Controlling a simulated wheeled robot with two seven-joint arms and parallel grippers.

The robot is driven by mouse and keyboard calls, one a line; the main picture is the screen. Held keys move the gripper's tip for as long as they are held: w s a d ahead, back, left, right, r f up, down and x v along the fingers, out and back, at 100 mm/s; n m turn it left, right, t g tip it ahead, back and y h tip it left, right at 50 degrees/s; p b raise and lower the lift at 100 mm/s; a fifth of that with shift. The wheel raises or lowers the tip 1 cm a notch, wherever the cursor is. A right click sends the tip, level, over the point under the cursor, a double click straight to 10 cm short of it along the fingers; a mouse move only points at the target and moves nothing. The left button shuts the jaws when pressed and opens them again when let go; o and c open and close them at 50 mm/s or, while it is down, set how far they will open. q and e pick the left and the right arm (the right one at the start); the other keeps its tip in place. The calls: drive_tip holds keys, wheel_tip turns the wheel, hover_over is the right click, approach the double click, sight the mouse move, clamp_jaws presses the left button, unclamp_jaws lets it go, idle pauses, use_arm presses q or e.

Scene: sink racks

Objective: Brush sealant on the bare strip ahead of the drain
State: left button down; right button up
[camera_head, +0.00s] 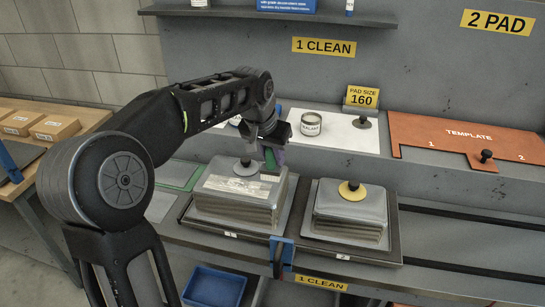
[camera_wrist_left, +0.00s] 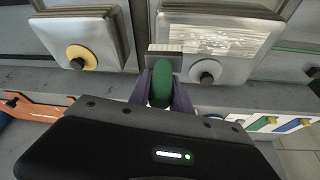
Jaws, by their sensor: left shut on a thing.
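My left gripper (camera_head: 268,148) is shut on a green-handled brush (camera_head: 271,160), which points down at the back right of the left grey block, marked 1 (camera_head: 235,205). In the left wrist view, the green handle (camera_wrist_left: 161,84) sits between the purple fingers, and the pale brush head (camera_wrist_left: 164,55) is over or at the block's edge; I cannot tell whether it touches. Whitish streaks (camera_wrist_left: 222,42) cover part of the block's top, beside its grey disc with a black knob (camera_wrist_left: 207,73). My right gripper is not in view.
The right block (camera_head: 350,210), marked 2, has a yellow disc (camera_head: 352,190) with a black knob. A can labelled sealant (camera_head: 311,127) stands on the ledge behind, with an orange template (camera_head: 465,135) at right. A blue bin (camera_head: 215,287) is below.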

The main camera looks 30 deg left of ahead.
use_arm(q)
drive_tip(key=shift+r+p, duration=0.55)
drive_tip(key=shift+r, duration=0.6)
drive_tip(key=shift+a+f, duration=0.1)
